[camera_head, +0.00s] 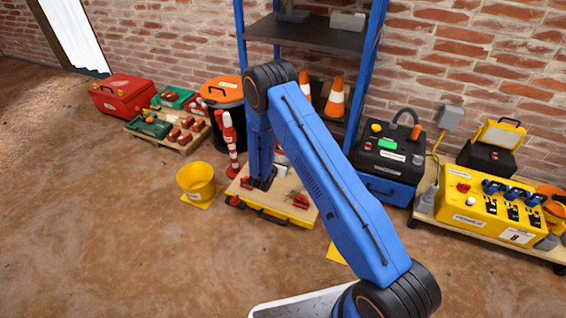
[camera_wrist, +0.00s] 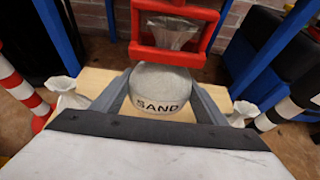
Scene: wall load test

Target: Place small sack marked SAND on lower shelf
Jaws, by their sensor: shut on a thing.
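The small sack marked SAND (camera_wrist: 158,88) is round and pale grey with a gathered neck, seen close up in the wrist view. My gripper (camera_wrist: 160,100) is shut on it, one finger on each side. In the head view my gripper (camera_head: 263,182) is low over a wooden platform (camera_head: 285,211), and the sack is mostly hidden there. The blue rack (camera_head: 375,25) stands against the brick wall. Its dark upper shelf (camera_head: 300,34) shows, holding grey blocks. A lower level is largely hidden behind my arm.
A red frame (camera_wrist: 140,35) stands at the sack's neck. White sacks (camera_wrist: 66,95) flank the gripper. Orange cones (camera_head: 336,98) are at the rack. A red-white post (camera_head: 231,145) and yellow bucket (camera_head: 197,181) stand left; a black-blue case (camera_head: 388,165) stands right. Floor at front left is clear.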

